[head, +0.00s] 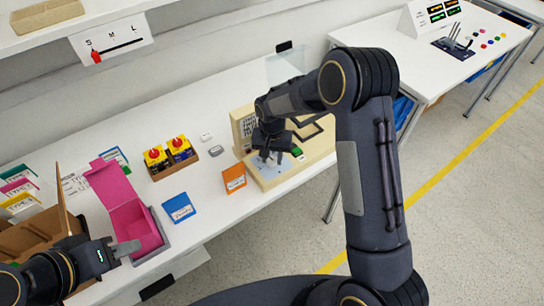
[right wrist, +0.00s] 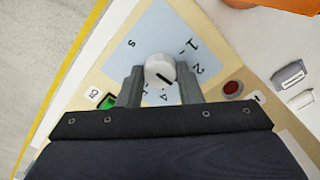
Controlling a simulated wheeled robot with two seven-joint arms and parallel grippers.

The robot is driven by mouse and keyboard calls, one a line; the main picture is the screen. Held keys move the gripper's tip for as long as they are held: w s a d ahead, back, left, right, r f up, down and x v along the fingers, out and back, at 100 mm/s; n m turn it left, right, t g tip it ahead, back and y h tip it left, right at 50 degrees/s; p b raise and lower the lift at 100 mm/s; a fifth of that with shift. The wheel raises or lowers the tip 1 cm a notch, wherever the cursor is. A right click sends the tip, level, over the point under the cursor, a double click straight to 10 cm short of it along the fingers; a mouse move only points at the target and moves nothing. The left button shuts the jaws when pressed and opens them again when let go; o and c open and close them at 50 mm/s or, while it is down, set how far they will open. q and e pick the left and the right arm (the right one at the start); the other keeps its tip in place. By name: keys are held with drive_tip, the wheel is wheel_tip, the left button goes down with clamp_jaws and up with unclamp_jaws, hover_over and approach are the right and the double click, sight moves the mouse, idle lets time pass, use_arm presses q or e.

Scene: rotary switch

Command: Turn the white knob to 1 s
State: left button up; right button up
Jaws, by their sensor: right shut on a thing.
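The white knob (right wrist: 159,70) is round with a black mark, on a light-blue dial plate (right wrist: 153,38) printed with 1, 2, 4 and s. The mark lies on the knob's lower right side; the exact number it points at is hard to tell. My right gripper (right wrist: 160,84) is shut on the knob, one finger on each side. In the head view the right gripper (head: 268,157) hangs over the beige switch panel (head: 310,163) and hides the knob. My left gripper (head: 125,249) is at the lower left beside a pink box; its finger gap is unclear.

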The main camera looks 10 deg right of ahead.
drive_tip(key=n+b, duration=0.1)
drive_tip(key=n, duration=0.1)
drive_tip(key=shift+f+n+b, duration=0.1)
drive_tip(key=shift+n+b, duration=0.3)
drive_tip(key=n+b, duration=0.2)
drive_tip(key=n, duration=0.2)
drive_tip(key=shift+n, duration=0.3)
drive_tip(key=n+b, duration=0.1)
drive_tip(key=n, duration=0.2)
drive_tip(key=shift+n, duration=0.3)
drive_tip(key=n, duration=0.4)
drive_tip(key=shift+n, duration=0.3)
drive_tip(key=shift+r, duration=0.2)
drive_tip(key=o, duration=1)
